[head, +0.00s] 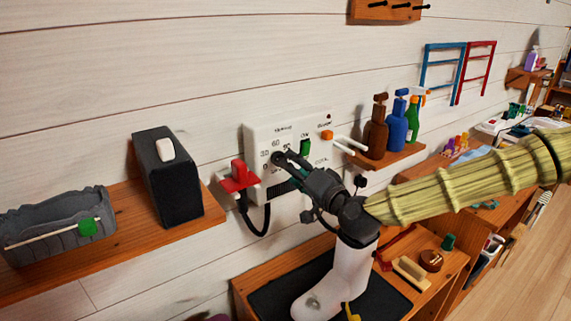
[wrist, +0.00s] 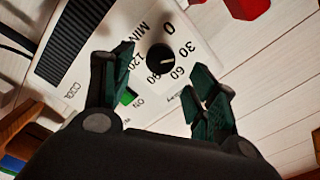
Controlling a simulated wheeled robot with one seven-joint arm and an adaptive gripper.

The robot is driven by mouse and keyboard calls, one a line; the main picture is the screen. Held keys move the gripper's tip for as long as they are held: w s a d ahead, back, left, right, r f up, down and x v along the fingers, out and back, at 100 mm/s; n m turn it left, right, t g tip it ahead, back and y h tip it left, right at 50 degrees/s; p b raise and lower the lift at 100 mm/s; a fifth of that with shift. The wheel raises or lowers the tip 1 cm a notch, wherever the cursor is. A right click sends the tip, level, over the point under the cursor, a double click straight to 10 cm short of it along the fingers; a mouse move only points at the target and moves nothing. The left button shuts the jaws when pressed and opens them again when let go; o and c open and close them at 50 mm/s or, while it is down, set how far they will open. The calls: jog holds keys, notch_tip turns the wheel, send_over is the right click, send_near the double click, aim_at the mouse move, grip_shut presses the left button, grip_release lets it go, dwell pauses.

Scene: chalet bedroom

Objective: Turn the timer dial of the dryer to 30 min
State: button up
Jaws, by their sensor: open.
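The dryer (head: 262,132) is a white wall-mounted box with a grille, printed time marks, a green switch (head: 305,147) and an orange knob (head: 326,135). Its round black timer dial (wrist: 160,58) shows in the wrist view, ringed by 0, 30, 60, 90 and 120. A short pale mark on the dial faces the side of 30 and 60; exactly where it points is hard to tell. My gripper (head: 285,160) is at the dial in the head view, which it partly hides. In the wrist view my gripper (wrist: 165,65) is open, its fingers either side of the dial, with no clear contact.
A red holder (head: 240,177) with a black cable is left of the dryer. A dark box (head: 166,175) and grey basket (head: 52,225) stand on the left shelf. White pegs (head: 350,145) and a shelf of spray bottles (head: 376,128) are to the right.

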jog(key=v, duration=0.6)
jog(key=shift+s+d, duration=0.25)
jog(key=shift+s, duration=0.05)
